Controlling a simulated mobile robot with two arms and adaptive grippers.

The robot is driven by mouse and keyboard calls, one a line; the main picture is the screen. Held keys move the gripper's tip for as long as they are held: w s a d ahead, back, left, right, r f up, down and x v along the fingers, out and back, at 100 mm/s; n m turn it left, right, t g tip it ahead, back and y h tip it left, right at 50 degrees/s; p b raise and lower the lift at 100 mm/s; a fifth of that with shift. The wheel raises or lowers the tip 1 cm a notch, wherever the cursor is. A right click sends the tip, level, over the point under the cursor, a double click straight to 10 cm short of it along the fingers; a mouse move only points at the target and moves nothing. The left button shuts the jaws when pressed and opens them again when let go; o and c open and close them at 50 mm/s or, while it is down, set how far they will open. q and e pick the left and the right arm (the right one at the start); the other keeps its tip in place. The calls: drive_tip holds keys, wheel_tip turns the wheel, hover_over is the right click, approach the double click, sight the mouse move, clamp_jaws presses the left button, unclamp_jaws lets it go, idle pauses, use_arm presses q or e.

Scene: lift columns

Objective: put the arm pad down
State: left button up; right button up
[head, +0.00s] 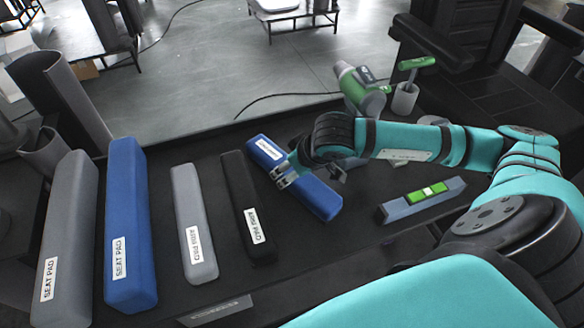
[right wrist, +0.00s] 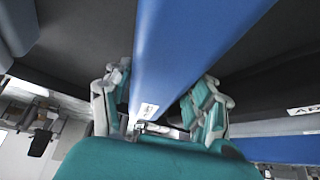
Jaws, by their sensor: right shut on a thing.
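A blue arm pad (head: 322,203) with a white label at its far end lies slantwise over the dark tabletop in the head view. My right gripper (head: 310,176) is shut on its middle, one finger on each long side. In the right wrist view, the blue pad (right wrist: 190,50) runs between the two fingers (right wrist: 160,105). I cannot tell whether its underside touches the tabletop. A black arm pad (head: 246,205) and a grey arm pad (head: 193,225) lie to its left. My left gripper is not in view.
A blue seat pad (head: 130,225) and a grey seat pad (head: 68,240) lie further left on the table (head: 225,292). A spirit level (head: 420,200) lies at right. A green-grey power tool (head: 362,90) and a cup (head: 404,100) with a green-handled tool stand behind my right arm.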

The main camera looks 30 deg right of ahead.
drive_tip(key=shift+s, duration=0.15)
drive_tip(key=shift+b, duration=0.35)
drive_tip(key=o, duration=1)
drive_tip(key=shift+o, duration=1.4)
drive_tip(key=shift+r+p, duration=0.3)
drive_tip(key=shift+p, duration=0.1)
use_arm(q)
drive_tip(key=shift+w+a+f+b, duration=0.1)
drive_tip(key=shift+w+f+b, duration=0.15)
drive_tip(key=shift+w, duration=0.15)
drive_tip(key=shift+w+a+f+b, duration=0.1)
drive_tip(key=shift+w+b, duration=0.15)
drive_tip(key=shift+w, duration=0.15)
use_arm(e)
drive_tip(key=v, duration=1.1)
drive_tip(key=shift+s+r, duration=0.25)
drive_tip(key=shift+r, duration=0.05)
drive_tip(key=shift+f, duration=0.1)
